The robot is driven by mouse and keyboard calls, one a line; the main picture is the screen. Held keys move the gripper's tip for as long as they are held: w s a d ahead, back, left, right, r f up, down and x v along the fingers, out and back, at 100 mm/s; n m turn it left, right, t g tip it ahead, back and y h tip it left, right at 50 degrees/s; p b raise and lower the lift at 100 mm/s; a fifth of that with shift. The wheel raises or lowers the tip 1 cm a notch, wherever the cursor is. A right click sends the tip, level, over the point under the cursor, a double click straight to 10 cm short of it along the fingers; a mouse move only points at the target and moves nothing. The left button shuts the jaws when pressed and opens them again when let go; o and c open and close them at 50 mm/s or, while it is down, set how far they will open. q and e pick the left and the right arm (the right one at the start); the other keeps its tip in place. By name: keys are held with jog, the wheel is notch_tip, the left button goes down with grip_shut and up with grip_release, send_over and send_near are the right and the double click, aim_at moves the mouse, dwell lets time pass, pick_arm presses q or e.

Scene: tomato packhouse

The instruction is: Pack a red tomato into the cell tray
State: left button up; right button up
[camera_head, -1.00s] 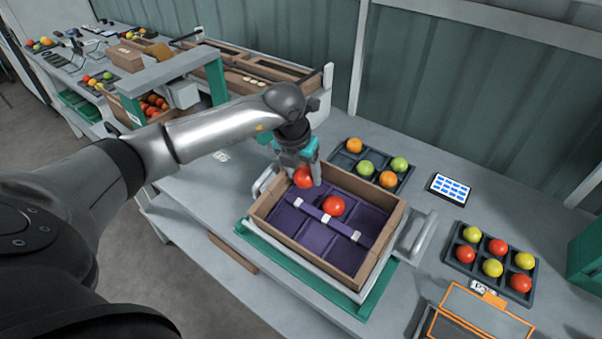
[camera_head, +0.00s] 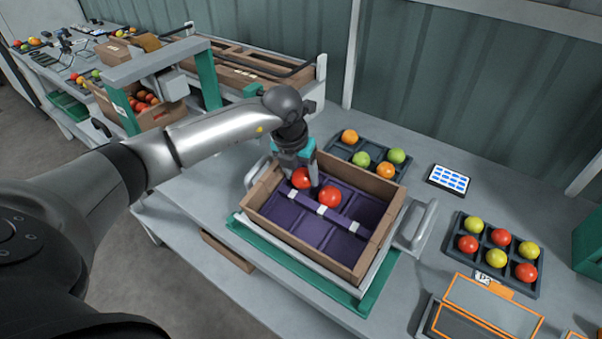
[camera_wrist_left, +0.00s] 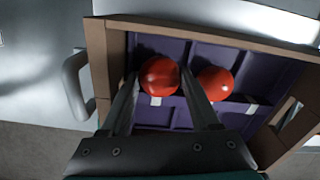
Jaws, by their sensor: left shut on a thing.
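My left gripper (camera_head: 303,182) is shut on a red tomato (camera_head: 301,178), low over the back left part of the purple cell tray (camera_head: 311,230). In the left wrist view the held tomato (camera_wrist_left: 159,76) sits between the two fingers (camera_wrist_left: 158,88). I cannot tell whether it touches the tray floor. A second red tomato (camera_head: 329,196) lies in the tray just to its right; it also shows in the left wrist view (camera_wrist_left: 215,83). The tray lies inside a brown box (camera_head: 283,249). The front cells look empty. My right gripper is not in view.
The box stands on a green mat (camera_head: 353,302) with metal handles (camera_head: 424,225) at its sides. A dark tray (camera_head: 376,179) of orange and green tomatoes is behind. Another dark tray (camera_head: 509,284) of red and yellow-green tomatoes is at right. A tablet (camera_head: 449,179) lies behind it.

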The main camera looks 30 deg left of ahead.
pick_arm(q)
jog(key=shift+w+f+b, duration=0.15)
jog(key=shift+f+b, duration=0.4)
jog(key=shift+f, duration=0.05)
dwell(0.4)
jog(key=o, duration=1)
jog(key=shift+r, duration=0.1)
jog(key=p+v, duration=0.9)
jog(key=v, duration=0.2)
dwell(0.4)
jog(key=shift+d, duration=0.1)
